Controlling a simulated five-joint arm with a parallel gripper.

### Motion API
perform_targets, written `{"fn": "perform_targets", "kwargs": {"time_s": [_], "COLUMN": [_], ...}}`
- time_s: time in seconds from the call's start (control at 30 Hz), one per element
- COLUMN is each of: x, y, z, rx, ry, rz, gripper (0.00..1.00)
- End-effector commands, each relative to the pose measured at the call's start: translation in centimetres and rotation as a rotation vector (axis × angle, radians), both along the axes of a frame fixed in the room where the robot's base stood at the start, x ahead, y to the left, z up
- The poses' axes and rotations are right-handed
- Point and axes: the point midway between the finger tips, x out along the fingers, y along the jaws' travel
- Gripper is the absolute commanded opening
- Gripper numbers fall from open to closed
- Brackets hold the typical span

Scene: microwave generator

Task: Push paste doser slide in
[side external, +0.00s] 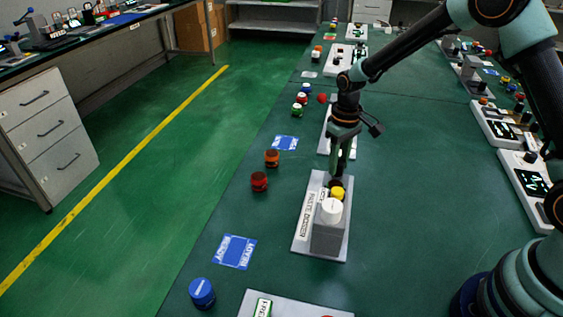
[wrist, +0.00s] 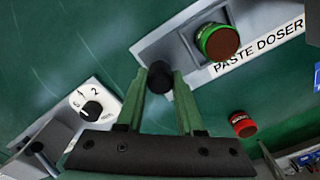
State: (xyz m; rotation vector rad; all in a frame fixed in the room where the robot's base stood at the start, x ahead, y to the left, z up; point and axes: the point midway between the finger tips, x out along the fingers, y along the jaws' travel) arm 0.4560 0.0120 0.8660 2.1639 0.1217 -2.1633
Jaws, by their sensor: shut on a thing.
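The paste doser (side external: 300,243) is a pale base plate with a grey block and a white round cap on top, below centre in the side view. A yellow round part (side external: 337,193) stands beside the cap. My gripper (side external: 338,178) points down at the doser's far end. In the wrist view, the fingers of my gripper (wrist: 160,92) are closed around a black knob (wrist: 160,76) at the end of the doser plate. The "PASTE DOSER" label (wrist: 258,47) and a green-rimmed, dark red round part (wrist: 217,42) show beside it. The slide's travel cannot be judged.
Red (side external: 259,181) and orange (side external: 271,158) jars stand left of the doser. A blue jar (side external: 202,292) and a blue mat (side external: 234,251) lie nearer the front. A white panel with a dial (wrist: 92,108) is close by. Bench right of the doser is clear.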

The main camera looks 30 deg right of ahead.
Motion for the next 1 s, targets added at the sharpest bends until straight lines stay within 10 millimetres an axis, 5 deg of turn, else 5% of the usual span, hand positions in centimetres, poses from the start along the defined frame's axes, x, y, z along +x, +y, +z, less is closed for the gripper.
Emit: {"fn": "perform_targets", "kwargs": {"time_s": [0.43,0.83,0.87,0.9,0.93,1.0], "x": [-5.8,-6.6,-6.6,-6.7,-6.6,-6.6], "y": [6.0,6.7,6.7,6.7,6.7,6.7], "z": [0.2,0.1,0.1,0.1,0.1,0.1], "rx": [0.0,0.0,0.0,-0.001,-0.001,0.0], "ry": [0.0,0.004,0.004,0.006,0.005,0.004], "rz": [0.005,0.004,0.004,0.005,0.005,0.004], "gripper": [0.0,0.0,0.4,0.56,0.67,0.67]}}
